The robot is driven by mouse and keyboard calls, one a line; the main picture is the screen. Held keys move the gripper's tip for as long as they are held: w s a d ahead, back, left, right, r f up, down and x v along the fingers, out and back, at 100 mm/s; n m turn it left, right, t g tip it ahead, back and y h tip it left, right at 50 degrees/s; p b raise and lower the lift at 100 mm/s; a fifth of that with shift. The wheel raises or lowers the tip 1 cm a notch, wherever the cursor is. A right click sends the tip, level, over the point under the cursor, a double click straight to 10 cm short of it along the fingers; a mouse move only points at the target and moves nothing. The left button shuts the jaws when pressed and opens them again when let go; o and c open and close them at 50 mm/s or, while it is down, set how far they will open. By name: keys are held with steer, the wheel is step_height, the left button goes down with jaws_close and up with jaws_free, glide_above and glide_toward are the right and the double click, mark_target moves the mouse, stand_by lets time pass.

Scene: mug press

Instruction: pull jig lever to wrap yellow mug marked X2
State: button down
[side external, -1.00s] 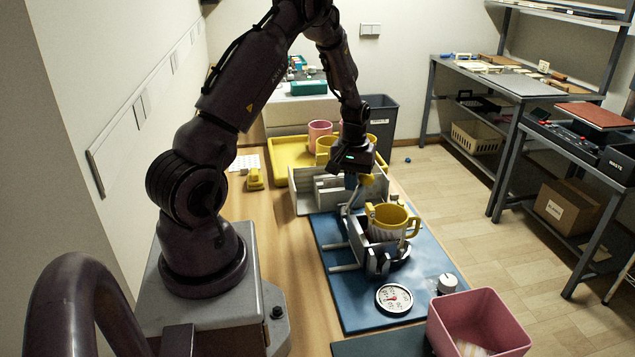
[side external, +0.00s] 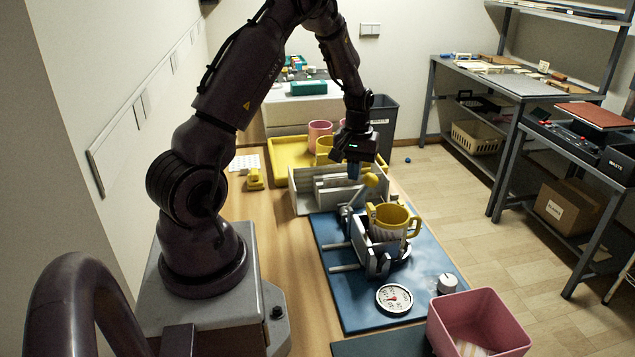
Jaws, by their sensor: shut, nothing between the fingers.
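The yellow mug (side external: 393,218) stands upright in the grey metal jig (side external: 372,258), its handle to the right, with a pale striped wrap against its lower side. Its X2 mark cannot be read. The jig lever ends in a yellow ball knob (side external: 371,180), just behind the mug. My gripper (side external: 354,173) points down, its fingers shut and empty, behind and slightly left of the knob. The fingertips are small here, and I cannot tell whether they touch the knob.
The jig sits on a blue mat (side external: 345,300) with a round dial (side external: 394,299) and a white knob (side external: 447,284). A pink bin (side external: 478,320) is at the front right. A grey divided rack (side external: 310,198) and a yellow tray (side external: 285,160) with mugs stand behind.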

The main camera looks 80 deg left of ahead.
steer(key=shift+s+r, duration=0.2)
steer(key=shift+r, duration=0.85)
steer(key=shift+s+r, duration=0.2)
steer(key=shift+r, duration=0.85)
steer(key=s+d+r+m+t, duration=0.2)
steer(key=d+r, duration=0.4)
steer(key=d, duration=0.3)
steer(key=s+d+r+m+t, duration=0.1)
steer(key=s+d+r+m, duration=0.4)
steer(key=d, duration=0.4)
steer(key=s+d+r+m+t, duration=0.2)
steer(key=s+d+r+m, duration=0.2)
steer(key=d+r, duration=0.4)
steer(key=shift+d+m+t, duration=0.3)
steer(key=shift+d+m, duration=0.2)
steer(key=shift+d, duration=0.5)
